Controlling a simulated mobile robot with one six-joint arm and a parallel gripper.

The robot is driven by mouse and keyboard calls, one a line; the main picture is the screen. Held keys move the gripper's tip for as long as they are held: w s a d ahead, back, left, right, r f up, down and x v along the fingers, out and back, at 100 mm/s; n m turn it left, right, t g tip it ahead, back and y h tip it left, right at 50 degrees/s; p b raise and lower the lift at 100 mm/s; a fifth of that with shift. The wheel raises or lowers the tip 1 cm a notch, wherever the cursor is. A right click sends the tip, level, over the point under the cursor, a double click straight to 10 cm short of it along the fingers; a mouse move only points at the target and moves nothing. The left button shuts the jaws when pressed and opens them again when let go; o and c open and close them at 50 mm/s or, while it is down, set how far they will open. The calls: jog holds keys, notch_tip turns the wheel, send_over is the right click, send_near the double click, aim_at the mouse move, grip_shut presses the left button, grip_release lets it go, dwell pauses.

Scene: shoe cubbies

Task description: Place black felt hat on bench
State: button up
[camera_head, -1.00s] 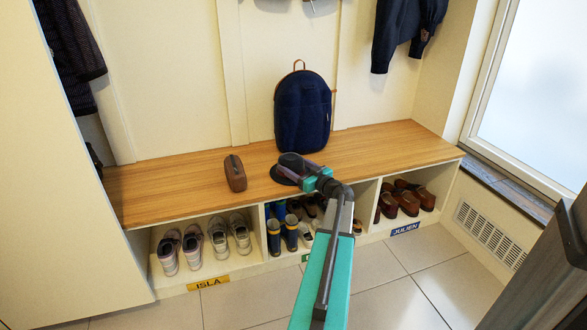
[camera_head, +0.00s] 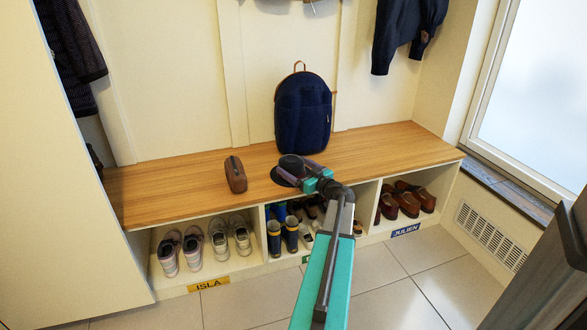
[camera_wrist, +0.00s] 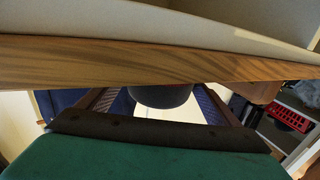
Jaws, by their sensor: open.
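The black felt hat (camera_head: 284,178) rests on the wooden bench (camera_head: 360,148), near its front edge and in front of the backpack. My gripper (camera_head: 300,170) reaches in from the front right, over the bench edge. Its jaws are open, with one finger on each side of the hat's crown. In the wrist view, a dark rounded part of the hat (camera_wrist: 160,95) shows between the two spread fingers. The bench's wooden edge hides the rest there. I cannot tell whether a finger still touches the hat.
A navy backpack (camera_head: 303,115) stands at the back of the bench. A small brown case (camera_head: 235,175) is left of the hat. Shoes (camera_head: 204,240) and boots fill the cubbies below. Jackets hang above. The bench's left and right ends are clear.

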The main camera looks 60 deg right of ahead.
jog(key=p+v, duration=0.2)
jog(key=v, duration=1)
dwell(0.6)
